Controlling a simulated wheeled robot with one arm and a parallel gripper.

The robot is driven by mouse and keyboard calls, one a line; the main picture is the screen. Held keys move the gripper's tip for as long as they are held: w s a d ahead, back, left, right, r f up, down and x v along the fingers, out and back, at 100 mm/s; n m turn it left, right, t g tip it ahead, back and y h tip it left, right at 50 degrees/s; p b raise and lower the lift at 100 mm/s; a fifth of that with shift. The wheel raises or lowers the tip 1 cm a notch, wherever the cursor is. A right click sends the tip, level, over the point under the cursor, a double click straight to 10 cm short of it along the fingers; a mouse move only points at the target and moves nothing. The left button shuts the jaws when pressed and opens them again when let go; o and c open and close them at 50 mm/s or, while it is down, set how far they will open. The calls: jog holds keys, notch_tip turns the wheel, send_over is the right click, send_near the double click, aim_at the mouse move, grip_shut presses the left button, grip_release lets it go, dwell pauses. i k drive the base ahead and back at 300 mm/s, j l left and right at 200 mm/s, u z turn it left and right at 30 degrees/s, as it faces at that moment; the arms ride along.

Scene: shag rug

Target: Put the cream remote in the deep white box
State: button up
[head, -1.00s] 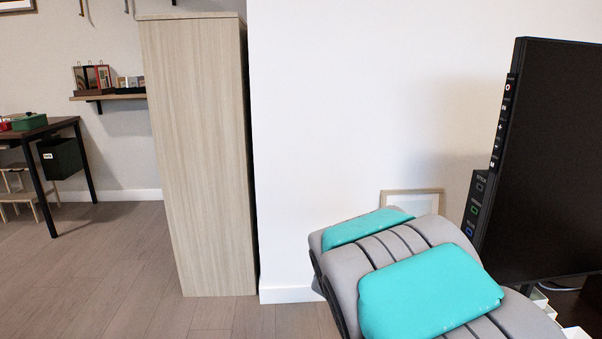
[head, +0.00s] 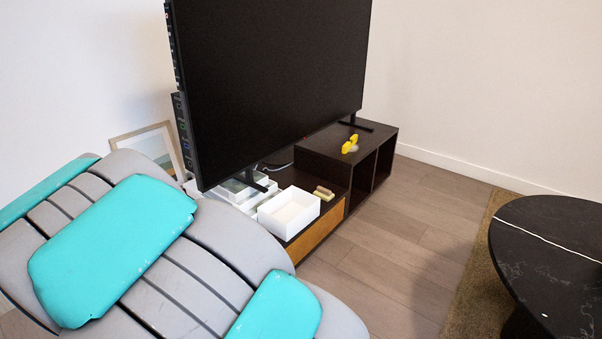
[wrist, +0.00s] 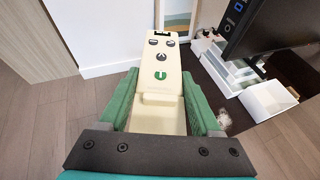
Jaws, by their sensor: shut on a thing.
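The cream remote (wrist: 160,68) is held lengthwise between the green fingers of my gripper (wrist: 160,88) in the wrist view, its dark buttons facing up. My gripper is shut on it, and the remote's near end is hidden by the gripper. The deep white box (head: 298,224) stands open on the low dark TV stand, in front of the television, in the head view. It seems empty. A white box also shows at the right of the wrist view (wrist: 268,102), apart from the remote. My gripper is outside the head view.
The black television (head: 275,85) stands over the TV stand (head: 335,168). White boxes (head: 240,190) lie behind the deep box. A small tan item (head: 323,194) lies to its right, and a yellow item (head: 350,145) farther back. A round dark table (head: 555,255) stands at right. Floor between is clear.

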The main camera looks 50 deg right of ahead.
aim_at(288, 218)
jog(key=k+z, duration=0.3)
jog(key=z, duration=0.15)
jog(key=k+l+z, duration=0.15)
jog(key=k+z, duration=0.15)
jog(key=z, duration=0.15)
jog(key=l+z, duration=0.1)
jog(key=z, duration=1.4)
